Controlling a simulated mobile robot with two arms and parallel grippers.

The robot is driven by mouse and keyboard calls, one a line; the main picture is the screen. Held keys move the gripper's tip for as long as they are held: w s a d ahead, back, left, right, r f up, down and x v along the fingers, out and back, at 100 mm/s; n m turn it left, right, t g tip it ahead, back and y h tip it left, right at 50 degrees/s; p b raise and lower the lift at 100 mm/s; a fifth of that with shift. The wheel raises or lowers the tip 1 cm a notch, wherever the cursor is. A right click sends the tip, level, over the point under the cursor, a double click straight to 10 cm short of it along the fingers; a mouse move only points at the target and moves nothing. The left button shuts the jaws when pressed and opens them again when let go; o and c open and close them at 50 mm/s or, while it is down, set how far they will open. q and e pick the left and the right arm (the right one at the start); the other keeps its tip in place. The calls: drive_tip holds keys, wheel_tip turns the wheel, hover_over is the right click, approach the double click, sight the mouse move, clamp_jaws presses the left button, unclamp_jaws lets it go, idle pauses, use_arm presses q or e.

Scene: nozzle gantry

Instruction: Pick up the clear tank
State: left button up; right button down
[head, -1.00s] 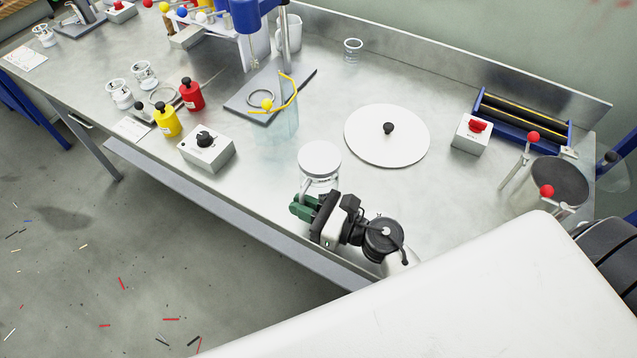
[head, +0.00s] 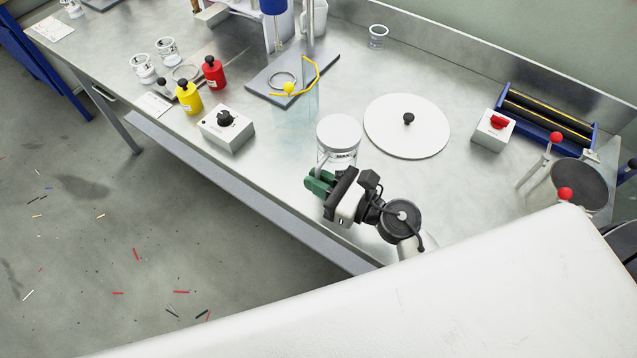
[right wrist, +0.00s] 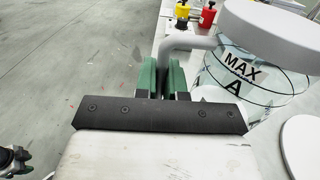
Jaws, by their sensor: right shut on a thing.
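The clear tank (head: 338,158) is a round see-through vessel with a light grey lid and dark lettering, near the front edge of the bench. In the right wrist view the tank (right wrist: 246,85) shows "MAX A" and a bent grey handle (right wrist: 181,41) on its side. My right gripper (head: 318,186) has green fingers and is at the tank's near left side. In the right wrist view this gripper (right wrist: 163,76) is shut on the handle. I cannot tell whether the tank's base touches the bench.
A bluish clear guard with a yellow rim (head: 296,112) stands behind the tank. A grey box with a black knob (head: 226,130) is to its left. A white round plate (head: 425,135) lies to its right. Bare bench (head: 270,165) lies between box and tank.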

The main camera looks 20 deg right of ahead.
drive_tip(key=s+d+r+b, duration=0.2)
drive_tip(key=d+r, duration=0.5)
drive_tip(key=d, duration=0.4)
drive_tip(key=shift+s+d+r, duration=0.15)
drive_tip(key=shift+s+r, duration=0.2)
drive_tip(key=shift+s, duration=0.2)
